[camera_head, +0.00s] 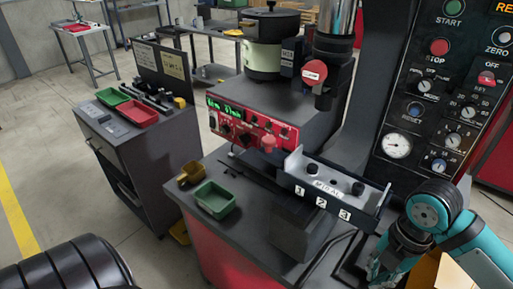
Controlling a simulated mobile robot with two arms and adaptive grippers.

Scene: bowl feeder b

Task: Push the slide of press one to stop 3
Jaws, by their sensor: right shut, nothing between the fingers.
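A long dark rail (366,212) with a pale metal top sticks out from the red and black machine in the middle. Its front face carries the white number plates 1 (299,191), 2 (321,202) and 3 (344,214), from left to right. A labelled light part with black knobs (327,187) lies along the rail; which piece is the slide, and at which stop it stands, I cannot tell. My right gripper (378,268) is shut and empty at the lower right, below and to the right of the rail's 3 end. Its fingertips are hard to make out. My left gripper is out of view.
A control panel (440,95) with buttons and a gauge stands close behind my right arm. A cardboard box (447,272) is at the lower right.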

